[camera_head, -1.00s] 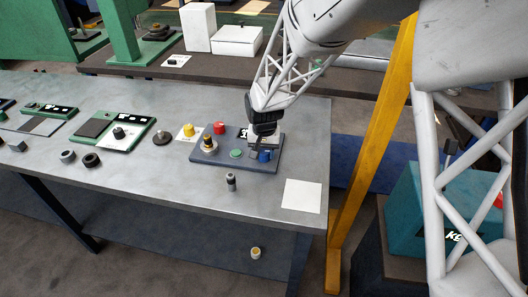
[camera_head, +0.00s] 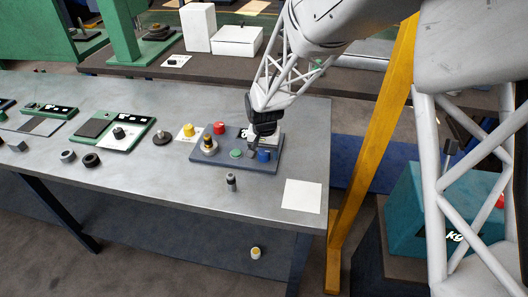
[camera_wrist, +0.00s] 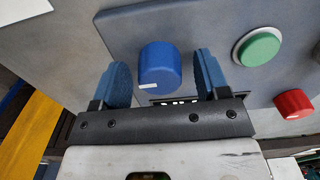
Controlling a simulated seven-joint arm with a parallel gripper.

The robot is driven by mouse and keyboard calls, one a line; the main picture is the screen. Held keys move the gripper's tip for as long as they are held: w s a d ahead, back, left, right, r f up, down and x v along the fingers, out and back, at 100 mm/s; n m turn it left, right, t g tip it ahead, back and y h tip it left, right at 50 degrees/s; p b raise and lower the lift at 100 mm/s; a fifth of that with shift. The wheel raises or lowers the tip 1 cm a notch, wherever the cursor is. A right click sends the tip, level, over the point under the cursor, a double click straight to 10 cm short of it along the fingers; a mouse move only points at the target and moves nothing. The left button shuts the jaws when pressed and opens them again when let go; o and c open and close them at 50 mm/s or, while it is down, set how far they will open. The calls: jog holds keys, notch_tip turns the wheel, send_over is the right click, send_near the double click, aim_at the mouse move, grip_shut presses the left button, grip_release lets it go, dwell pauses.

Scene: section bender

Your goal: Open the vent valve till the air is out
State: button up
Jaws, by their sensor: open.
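A blue knob (camera_head: 264,155), which I take to be the vent valve, sits on the right part of a blue-grey panel (camera_head: 222,161) on the bench. In the wrist view the blue knob (camera_wrist: 160,64) stands upright between my two blue finger pads, with a gap on each side. A short white mark shows on its side. My gripper (camera_wrist: 163,78) is open around or just above the knob; the exact height is hard to tell. In the head view my gripper (camera_head: 258,148) partly covers the panel's right end. A label behind the knob is mostly hidden.
On the same panel are a green button (camera_head: 236,154), a red knob (camera_head: 219,128) and a black-and-brass fitting (camera_head: 209,145). A yellow knob (camera_head: 188,131) is to the left. A grey cylinder (camera_head: 231,182) and a white sheet (camera_head: 303,196) lie in front.

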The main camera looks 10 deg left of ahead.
aim_at(265, 151)
jog(key=shift+r, duration=0.15)
notch_tip(265, 151, up, 7)
jog(key=shift+r, duration=0.3)
dwell(0.4)
dwell(0.4)
jog(key=shift+d+r, duration=0.1)
jog(key=shift+d, duration=0.1)
jog(key=s+d+r+t, duration=0.1)
jog(key=s+d+r, duration=0.5)
jog(key=d, duration=0.4)
jog(key=s+d+r, duration=0.5)
jog(key=d+r, duration=0.1)
jog(key=d, duration=0.3)
jog(key=s+d+r, duration=0.1)
jog(key=s+d, duration=0.5)
jog(key=s, duration=0.3)
jog(key=s+d+r+t, duration=0.1)
jog(key=s+d+r, duration=0.1)
jog(key=s+d, duration=0.5)
jog(key=s, duration=0.3)
jog(key=shift+t, duration=0.3)
